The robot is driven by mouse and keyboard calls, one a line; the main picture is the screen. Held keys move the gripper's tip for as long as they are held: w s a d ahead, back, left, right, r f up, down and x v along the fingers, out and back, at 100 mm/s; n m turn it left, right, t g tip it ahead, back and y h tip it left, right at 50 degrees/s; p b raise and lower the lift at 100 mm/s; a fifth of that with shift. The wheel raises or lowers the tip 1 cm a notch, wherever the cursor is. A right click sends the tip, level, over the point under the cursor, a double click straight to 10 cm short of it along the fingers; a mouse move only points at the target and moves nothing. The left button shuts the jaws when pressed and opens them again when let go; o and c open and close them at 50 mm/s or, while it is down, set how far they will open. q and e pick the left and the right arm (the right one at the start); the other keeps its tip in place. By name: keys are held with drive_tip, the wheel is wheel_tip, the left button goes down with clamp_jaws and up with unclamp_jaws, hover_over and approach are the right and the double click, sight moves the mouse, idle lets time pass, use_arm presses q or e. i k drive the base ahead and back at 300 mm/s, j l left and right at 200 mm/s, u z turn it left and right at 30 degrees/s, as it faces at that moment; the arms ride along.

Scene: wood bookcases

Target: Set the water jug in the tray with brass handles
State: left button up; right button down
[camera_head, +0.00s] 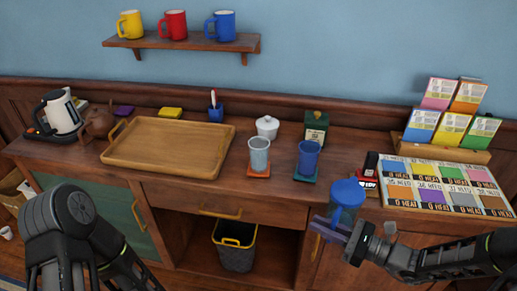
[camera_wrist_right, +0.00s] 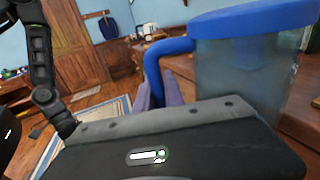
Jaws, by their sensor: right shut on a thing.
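The water jug (camera_head: 345,203) has a blue lid, a blue handle and a clear bluish body. It is in front of the counter's front edge, right of centre in the head view. My right gripper (camera_head: 333,231) is shut on it, at the handle side; in the wrist view the blue handle (camera_wrist_right: 160,62) comes down to the purple fingers, beside the jug's body (camera_wrist_right: 262,65). The wooden tray (camera_head: 160,172) lies empty on the counter at left centre, with a brass handle (camera_head: 118,128) at its left end. My left arm shows at lower left, its gripper out of view.
A grey cup (camera_head: 259,155) and a blue cup (camera_head: 308,158) stand on coasters between tray and jug. A white lidded pot (camera_head: 267,127) is behind them. A tea-packet display (camera_head: 445,186) fills the right.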

sight(138, 144)
drive_tip(key=j+u, duration=0.15)
drive_tip(key=j, duration=0.3)
drive_tip(key=i+j+u, duration=0.1)
drive_tip(key=j, duration=0.3)
drive_tip(key=i+j+u, duration=0.15)
drive_tip(key=j, duration=0.25)
drive_tip(key=i+j+u, duration=0.1)
drive_tip(key=j, duration=0.3)
drive_tip(key=i, duration=0.05)
